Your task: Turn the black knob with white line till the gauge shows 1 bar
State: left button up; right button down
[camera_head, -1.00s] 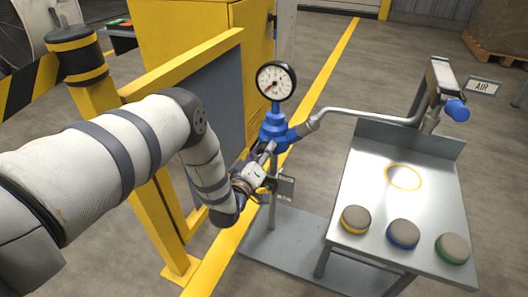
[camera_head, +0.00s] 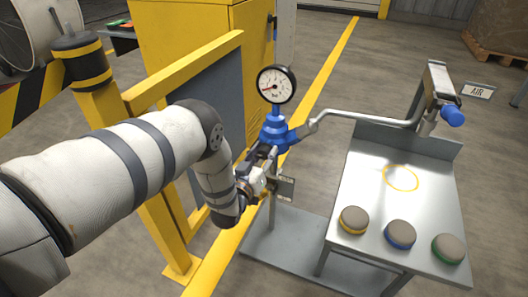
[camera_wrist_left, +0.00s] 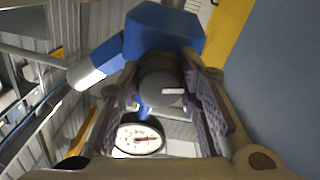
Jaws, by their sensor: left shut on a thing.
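The black knob (camera_wrist_left: 158,72) sits on the blue regulator body (camera_wrist_left: 165,28) in the left wrist view. Its white line (camera_wrist_left: 173,91) lies nearly level in that picture. My left gripper (camera_head: 268,158) is shut on the knob, with one finger on each side of it. In the head view the gripper hides the knob. The round white gauge (camera_head: 276,84) with a black rim stands above the blue regulator (camera_head: 274,130). Its red needle points left and slightly down, low on the scale. The gauge also shows in the left wrist view (camera_wrist_left: 138,138). My right gripper is not in view.
A grey pipe (camera_head: 365,115) runs right from the regulator to a blue-tipped nozzle (camera_head: 452,116) above a metal table (camera_head: 360,180). Several round pucks, one being the blue-edged puck (camera_head: 400,234), rest there. A yellow guard rail (camera_head: 185,75) stands close behind my left arm.

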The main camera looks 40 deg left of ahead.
pick_arm(q)
jog(key=shift+m, duration=1.5)
jog(key=o, duration=1.2)
jog(key=v, duration=1.2)
jog(key=shift+s, duration=0.1)
